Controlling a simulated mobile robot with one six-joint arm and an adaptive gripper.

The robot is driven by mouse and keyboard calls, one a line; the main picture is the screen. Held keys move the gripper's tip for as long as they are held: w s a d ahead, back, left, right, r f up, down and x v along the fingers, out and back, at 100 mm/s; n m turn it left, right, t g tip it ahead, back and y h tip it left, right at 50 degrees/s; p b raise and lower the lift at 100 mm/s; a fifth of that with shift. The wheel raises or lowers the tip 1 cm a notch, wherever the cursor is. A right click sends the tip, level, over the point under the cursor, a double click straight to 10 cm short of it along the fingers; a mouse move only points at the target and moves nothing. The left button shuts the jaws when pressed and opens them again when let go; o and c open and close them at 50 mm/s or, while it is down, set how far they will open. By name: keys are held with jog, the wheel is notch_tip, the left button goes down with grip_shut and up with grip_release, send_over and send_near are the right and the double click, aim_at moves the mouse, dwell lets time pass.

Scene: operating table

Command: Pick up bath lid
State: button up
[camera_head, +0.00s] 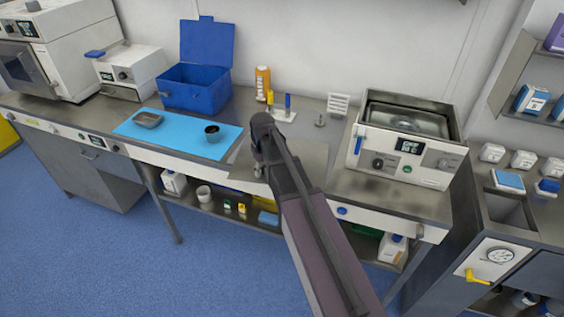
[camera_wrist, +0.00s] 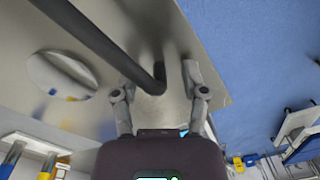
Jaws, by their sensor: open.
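A flat grey metal sheet (camera_head: 308,160), which looks like the bath lid, lies on the counter between the blue mat and the water bath. In the wrist view the grey metal surface (camera_wrist: 145,25) fills the upper middle, with a dark bar (camera_wrist: 105,45), seemingly its handle, running in from upper left. My gripper (camera_wrist: 160,93) is open, its two fingers on either side of the bar's near end. Whether they touch it cannot be told. In the head view my gripper (camera_head: 258,172) is low over the sheet's left side, mostly hidden by my arm.
The water bath (camera_head: 400,150) stands on the right, its top uncovered. The blue mat (camera_head: 165,135) holds a metal tray (camera_head: 148,119) and a dark cup (camera_head: 212,133). Behind stand an open blue box (camera_head: 195,88), an orange bottle (camera_head: 262,82) and a white rack (camera_head: 338,104).

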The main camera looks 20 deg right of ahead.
dwell(0.3)
grip_shut()
dwell(0.3)
